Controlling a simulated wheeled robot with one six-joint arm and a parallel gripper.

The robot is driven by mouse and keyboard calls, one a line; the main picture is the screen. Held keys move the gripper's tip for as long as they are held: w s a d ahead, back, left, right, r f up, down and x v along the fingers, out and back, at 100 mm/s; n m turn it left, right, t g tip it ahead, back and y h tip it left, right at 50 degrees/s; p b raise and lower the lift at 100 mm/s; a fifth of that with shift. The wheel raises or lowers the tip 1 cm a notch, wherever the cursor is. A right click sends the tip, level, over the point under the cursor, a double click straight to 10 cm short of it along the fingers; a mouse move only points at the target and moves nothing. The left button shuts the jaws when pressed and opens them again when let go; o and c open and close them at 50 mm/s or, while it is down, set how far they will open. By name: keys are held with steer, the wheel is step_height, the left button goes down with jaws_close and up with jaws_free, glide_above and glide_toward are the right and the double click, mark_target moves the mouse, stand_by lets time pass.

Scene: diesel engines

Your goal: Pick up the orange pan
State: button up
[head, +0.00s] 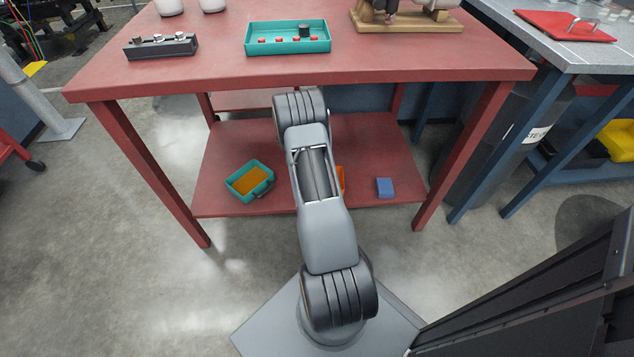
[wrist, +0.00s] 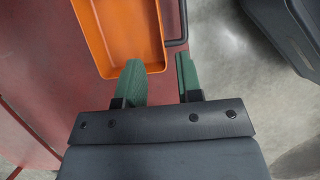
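The orange pan (wrist: 125,30) is a shallow rectangular tray with raised walls, at the top of the wrist view. A dark handle (wrist: 184,25) shows along its right side. In the head view only an orange sliver of the pan (head: 341,178) shows on the lower shelf beside my arm; the rest is hidden. The left finger overlaps the pan's near edge in the picture; the right fingertip is just below the handle. I cannot tell whether either touches. The head view hides the gripper.
The pan is on the lower red shelf (head: 225,153), under the red tabletop (head: 200,82). A teal tray with orange inside (head: 262,188) is left of my arm; a blue block (head: 384,187) is right. Table legs (head: 150,170) stand at the sides.

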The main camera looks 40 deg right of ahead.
steer(key=b+x, duration=0.2)
steer(key=x, duration=0.5)
steer(key=shift+d+f, duration=0.15)
steer(key=shift+f, duration=0.15)
steer(key=shift+a+b+x, duration=0.2)
steer(key=shift+b+x, duration=1.5)
steer(key=shift+x, duration=0.95)
steer(key=shift+w, duration=0.15)
jaws_close()
